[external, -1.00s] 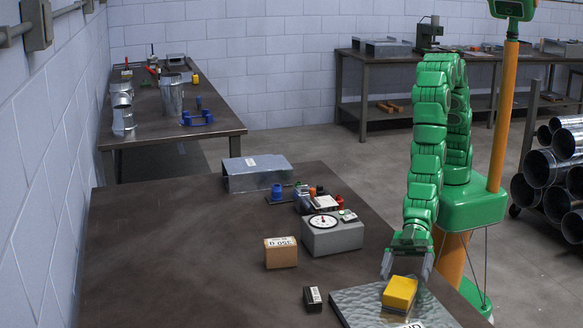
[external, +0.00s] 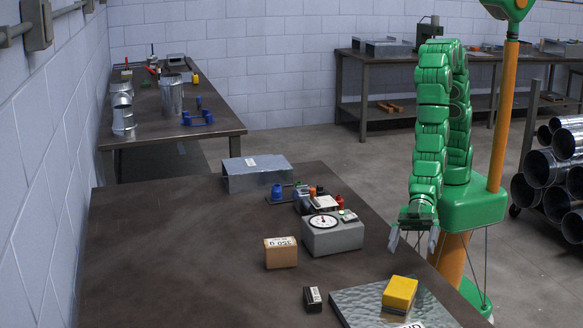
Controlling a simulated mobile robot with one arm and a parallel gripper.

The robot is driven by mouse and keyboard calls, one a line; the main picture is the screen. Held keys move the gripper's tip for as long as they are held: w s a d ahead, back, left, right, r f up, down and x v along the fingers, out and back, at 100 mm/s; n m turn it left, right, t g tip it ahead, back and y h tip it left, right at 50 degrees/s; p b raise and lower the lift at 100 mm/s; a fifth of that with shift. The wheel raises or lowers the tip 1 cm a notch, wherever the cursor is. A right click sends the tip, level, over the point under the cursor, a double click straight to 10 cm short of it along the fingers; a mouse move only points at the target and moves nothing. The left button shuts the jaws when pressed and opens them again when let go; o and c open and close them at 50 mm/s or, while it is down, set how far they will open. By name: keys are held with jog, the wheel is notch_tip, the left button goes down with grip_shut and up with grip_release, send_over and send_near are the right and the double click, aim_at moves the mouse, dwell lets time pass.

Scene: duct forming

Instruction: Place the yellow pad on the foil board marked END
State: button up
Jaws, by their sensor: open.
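The yellow pad (external: 400,290) is a small block with a yellow top and a darker lower layer. It rests on the silvery foil board (external: 362,304) at the near right of the table. A white label with black letters, partly cut off by the bottom edge, shows on the board; only its last letters can be seen. My gripper (external: 413,247) is open and empty. It hangs above and behind the pad, apart from it, fingers pointing down near the table's right edge.
A small dark block (external: 312,298) stands left of the board, and a tan labelled box (external: 281,252) farther back. A grey gauge box (external: 333,235) stands behind the board. The table's left side is clear.

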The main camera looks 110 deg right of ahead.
jog(key=s+d+r+m+g+h, duration=0.1)
jog(key=d+r+h, duration=0.1)
jog(key=d, duration=0.8)
jog(key=s+d+r+m+g+h, duration=0.1)
jog(key=s+d+r+h, duration=0.15)
jog(key=d, duration=0.75)
jog(key=s+d+r+m+g+h, duration=0.1)
jog(key=d+r+h, duration=0.15)
jog(key=d, duration=0.85)
jog(key=s+d+r+m+g+h, duration=0.1)
jog(key=s+d+r+g, duration=0.2)
jog(key=s+d, duration=0.6)
jog(key=s+d+r+m+g+h, duration=0.1)
jog(key=s+d+r+m+g, duration=0.1)
jog(key=s+d, duration=0.7)
jog(key=s+r+g, duration=0.1)
jog(key=s+g, duration=0.1)
jog(key=s, duration=0.6)
jog(key=shift+d+r+m+h, duration=0.3)
jog(key=shift+d+r, duration=0.1)
